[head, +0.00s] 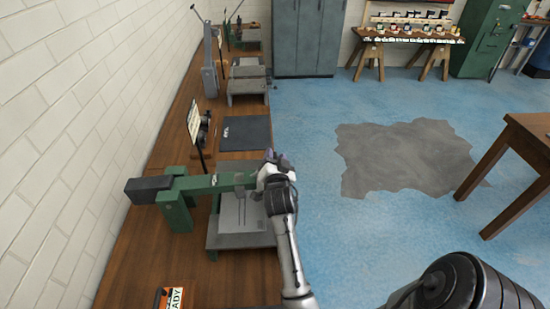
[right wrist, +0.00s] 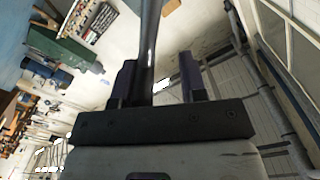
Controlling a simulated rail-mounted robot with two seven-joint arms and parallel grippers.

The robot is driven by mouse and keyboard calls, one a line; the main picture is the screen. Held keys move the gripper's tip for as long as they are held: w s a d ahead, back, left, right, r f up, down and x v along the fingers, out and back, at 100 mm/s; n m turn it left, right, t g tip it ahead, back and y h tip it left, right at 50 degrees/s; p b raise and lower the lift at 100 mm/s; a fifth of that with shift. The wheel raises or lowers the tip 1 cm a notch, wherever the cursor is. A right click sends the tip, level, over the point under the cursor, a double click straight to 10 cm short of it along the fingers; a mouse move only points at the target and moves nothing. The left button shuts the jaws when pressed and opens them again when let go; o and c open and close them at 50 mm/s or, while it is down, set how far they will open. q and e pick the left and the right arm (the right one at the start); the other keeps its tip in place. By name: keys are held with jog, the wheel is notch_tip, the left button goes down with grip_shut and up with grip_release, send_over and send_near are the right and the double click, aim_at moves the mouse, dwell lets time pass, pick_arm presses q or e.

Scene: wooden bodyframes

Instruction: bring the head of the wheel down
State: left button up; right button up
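A green machine (head: 207,184) with a dark block on its left end stands on the wooden bench, its green arm reaching right over a grey bed plate (head: 243,238). I take this arm for the head of the wheel; the wheel itself I cannot make out. My right gripper (head: 277,158) is at the right end of the arm and partly covers it. In the right wrist view its two dark fingers (right wrist: 158,80) are apart, with a grey rod (right wrist: 150,40) showing between them, closer to the left finger. Whether they touch it is unclear. My left gripper is out of view.
The wooden bench (head: 135,262) runs along the white brick wall at left. A dark mat (head: 246,133) and a small upright panel (head: 193,123) are behind the machine. An orange-and-white sign (head: 173,298) lies in front. Blue floor (head: 330,225) is open at right.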

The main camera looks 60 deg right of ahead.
jog(key=shift+o, duration=0.2)
jog(key=shift+r, duration=0.15)
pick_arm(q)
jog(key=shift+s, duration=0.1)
pick_arm(e)
jog(key=shift+r, duration=0.3)
jog(key=r, duration=0.2)
jog(key=r+p, duration=0.1)
jog(key=r, duration=0.1)
jog(key=shift+s+d, duration=0.1)
jog(key=shift+s, duration=0.15)
pick_arm(q)
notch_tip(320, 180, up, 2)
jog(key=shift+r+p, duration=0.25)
jog(key=shift+p, duration=0.5)
pick_arm(e)
jog(key=s+d+r, duration=0.2)
jog(key=s+r, duration=0.4)
jog(key=s, duration=0.5)
jog(key=shift+d, duration=0.1)
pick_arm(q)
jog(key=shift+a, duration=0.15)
